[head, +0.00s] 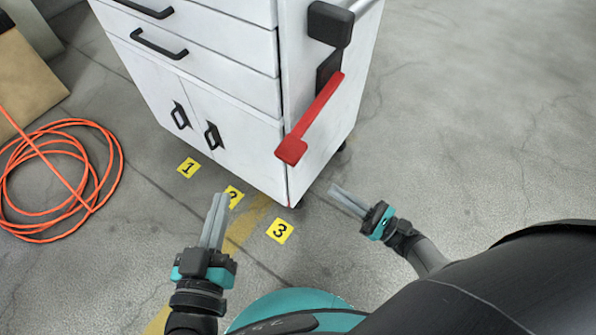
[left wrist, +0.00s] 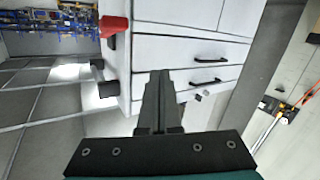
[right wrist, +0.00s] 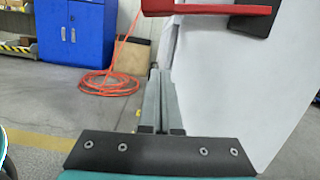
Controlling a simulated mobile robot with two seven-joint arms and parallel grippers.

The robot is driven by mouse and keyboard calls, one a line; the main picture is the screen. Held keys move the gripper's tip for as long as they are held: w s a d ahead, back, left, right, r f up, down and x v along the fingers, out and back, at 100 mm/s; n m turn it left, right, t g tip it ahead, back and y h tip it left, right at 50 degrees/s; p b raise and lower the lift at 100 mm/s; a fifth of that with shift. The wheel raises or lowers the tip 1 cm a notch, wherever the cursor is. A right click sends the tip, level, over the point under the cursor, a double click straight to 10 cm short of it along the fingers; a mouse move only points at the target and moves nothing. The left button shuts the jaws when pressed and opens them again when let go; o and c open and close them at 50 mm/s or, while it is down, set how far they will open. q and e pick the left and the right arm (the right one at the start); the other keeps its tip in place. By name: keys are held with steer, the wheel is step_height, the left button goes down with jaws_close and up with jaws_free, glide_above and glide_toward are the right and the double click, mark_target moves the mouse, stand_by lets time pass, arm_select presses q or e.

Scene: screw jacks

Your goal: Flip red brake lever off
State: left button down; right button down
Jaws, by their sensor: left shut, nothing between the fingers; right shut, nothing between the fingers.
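The red brake lever (head: 313,115) is on the right side of the white cabinet (head: 215,120). It slants down from a black mount to a wider red end. It also shows at the top of the right wrist view (right wrist: 205,8), and a red part of it shows in the left wrist view (left wrist: 114,26). My left gripper (head: 220,198) is shut and empty in front of the cabinet, left of the lever. My right gripper (head: 334,189) is shut and empty, below and right of the lever's red end. Neither gripper touches the lever.
A black block (head: 330,24) sticks out from the cabinet above the lever. Yellow floor markers numbered 1 (head: 188,167), 2 (head: 234,195) and 3 (head: 280,231) lie before the cabinet. An orange hose (head: 100,185) lies coiled at left. The floor at right is clear.

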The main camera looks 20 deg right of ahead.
arm_select(q)
steer(key=shift+r+t, duration=0.3)
steer(key=shift+r, duration=0.55)
arm_select(e)
steer(key=shift+s+a+r+n+y, duration=0.15)
steer(key=shift+n+y, duration=0.15)
steer(key=shift+n, duration=0.2)
steer(key=shift+s+r+n+y, duration=0.1)
steer(key=shift+n+y, duration=0.2)
steer(key=shift+n, duration=0.2)
steer(key=w+a+r, duration=0.6)
steer(key=w+a, duration=0.1)
arm_select(q)
steer(key=shift+f, duration=0.1)
arm_select(e)
steer(key=shift+s+r, duration=0.1)
steer(key=shift+r, duration=0.05)
